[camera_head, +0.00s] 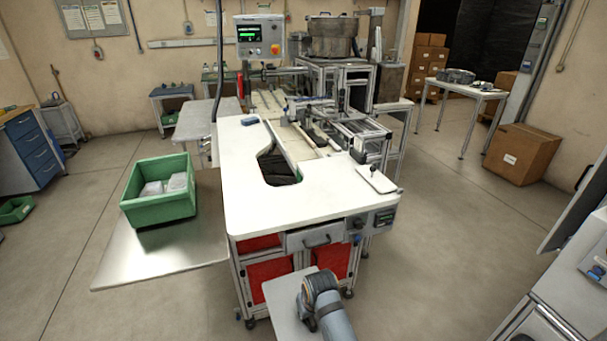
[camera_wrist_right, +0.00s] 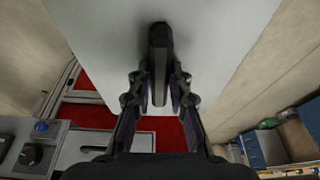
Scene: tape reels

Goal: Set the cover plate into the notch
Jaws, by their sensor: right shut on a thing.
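The cover plate (camera_head: 285,302) is a flat, pale sheet at the bottom of the head view, in front of the white worktable (camera_head: 235,180). It also fills the upper middle of the right wrist view (camera_wrist_right: 210,45). My right gripper (camera_head: 312,290) is shut on the plate's dark bar handle; in the right wrist view its fingers (camera_wrist_right: 160,82) stand on both sides of the handle. The notch (camera_head: 278,170) is a dark, rounded cutout in the worktable's top, apart from and beyond the plate. My left gripper is not in view.
A green crate (camera_head: 158,207) with pale packages stands on a metal side shelf (camera_head: 165,255) at the left. A control box (camera_head: 383,218) is on the worktable's front right. Machinery and a metal bowl (camera_head: 332,37) stand behind. Open floor lies to the right.

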